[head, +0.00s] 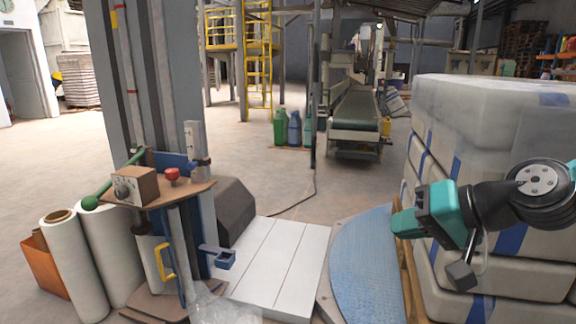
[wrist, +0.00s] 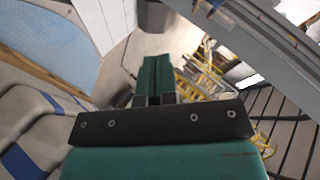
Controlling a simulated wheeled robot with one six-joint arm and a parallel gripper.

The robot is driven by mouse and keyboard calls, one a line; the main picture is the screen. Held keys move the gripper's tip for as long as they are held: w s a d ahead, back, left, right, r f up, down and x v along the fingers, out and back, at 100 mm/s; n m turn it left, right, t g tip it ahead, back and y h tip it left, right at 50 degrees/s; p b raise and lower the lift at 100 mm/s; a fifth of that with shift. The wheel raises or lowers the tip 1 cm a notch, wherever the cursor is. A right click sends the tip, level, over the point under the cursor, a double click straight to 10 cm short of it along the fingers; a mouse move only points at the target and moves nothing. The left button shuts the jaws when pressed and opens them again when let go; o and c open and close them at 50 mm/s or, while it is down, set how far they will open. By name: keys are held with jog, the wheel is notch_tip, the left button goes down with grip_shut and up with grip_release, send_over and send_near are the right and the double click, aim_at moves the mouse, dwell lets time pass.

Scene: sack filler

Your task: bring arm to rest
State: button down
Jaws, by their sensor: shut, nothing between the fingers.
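My gripper (head: 403,222) is at the right of the head view, teal with a dark wrist, pointing left. It is in front of the stack of wrapped sacks (head: 508,112) and holds nothing. Whether it touches the stack cannot be told. In the wrist view the green fingers (wrist: 153,78) are together, with the floor and yellow framework behind them.
A round blue turntable (head: 365,265) lies below my gripper, beside a pallet edge (head: 408,270). A post with a control box (head: 136,186) and red button stands left, near white film rolls (head: 72,262). A conveyor (head: 356,112) stands behind. Floor between is open.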

jog(key=s+a+f+n+g+h, duration=0.1)
jog(key=s+a+n+g, duration=0.15)
jog(key=s, duration=0.35)
jog(key=s+a+n+g+h, duration=0.2)
jog(key=s+n+g, duration=0.15)
jog(key=s, duration=0.25)
jog(key=s+a+f+n+g+h, duration=0.1)
jog(key=s+a+n+g, duration=0.1)
jog(key=s+n, duration=0.25)
notch_tip(320, 180, up, 34)
jog(key=m+p, duration=0.1)
jog(key=p, duration=3.2)
jog(key=shift+s+p, duration=0.3)
jog(key=shift+s, duration=0.1)
